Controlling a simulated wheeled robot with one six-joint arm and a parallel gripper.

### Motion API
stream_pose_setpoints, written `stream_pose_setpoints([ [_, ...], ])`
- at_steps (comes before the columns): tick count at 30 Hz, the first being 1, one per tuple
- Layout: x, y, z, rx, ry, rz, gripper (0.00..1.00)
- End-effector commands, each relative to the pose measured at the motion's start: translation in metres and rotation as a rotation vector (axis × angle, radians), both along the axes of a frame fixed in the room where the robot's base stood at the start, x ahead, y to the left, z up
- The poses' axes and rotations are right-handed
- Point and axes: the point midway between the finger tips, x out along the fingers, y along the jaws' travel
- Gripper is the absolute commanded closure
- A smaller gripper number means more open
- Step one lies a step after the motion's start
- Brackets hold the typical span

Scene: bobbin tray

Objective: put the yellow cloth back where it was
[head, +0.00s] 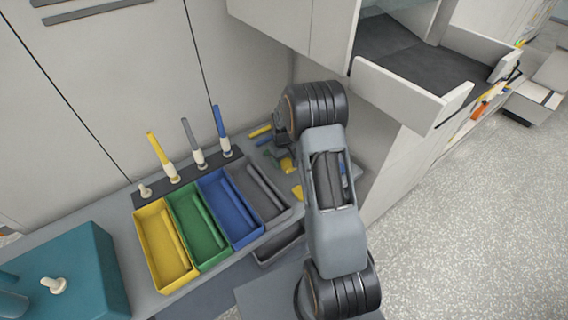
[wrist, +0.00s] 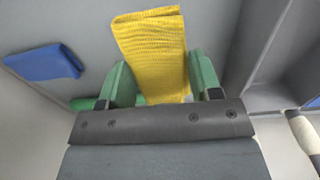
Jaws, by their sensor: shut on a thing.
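The yellow cloth (wrist: 152,45) is a folded, ribbed piece in the wrist view. It stands up between the two green fingers of my gripper (wrist: 158,80), which is shut on it. Its lower end is hidden behind the dark gripper body. In the head view my arm covers most of my gripper. Small yellow patches show beside the arm, and I cannot tell which of them is the held cloth.
A blue folded cloth (wrist: 45,63) lies on the grey surface at left in the wrist view. Yellow (head: 142,226), green (head: 206,258), blue (head: 246,240) and grey (head: 284,213) trays stand left of my arm. Upright pegs stand behind them. A teal box (head: 100,270) is at lower left.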

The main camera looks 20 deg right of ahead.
Motion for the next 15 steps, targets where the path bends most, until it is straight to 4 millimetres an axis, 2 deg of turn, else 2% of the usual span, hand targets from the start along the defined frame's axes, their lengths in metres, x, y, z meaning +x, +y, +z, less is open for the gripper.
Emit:
stream_pose_setpoints([
  [5,0.004,-0.004,-0.007,0.0,0.0,-0.001,0.64],
  [12,0.007,-0.007,-0.035,0.0,0.003,0.0,0.64],
  [15,0.007,-0.007,-0.041,0.0,0.0,0.0,0.64],
])
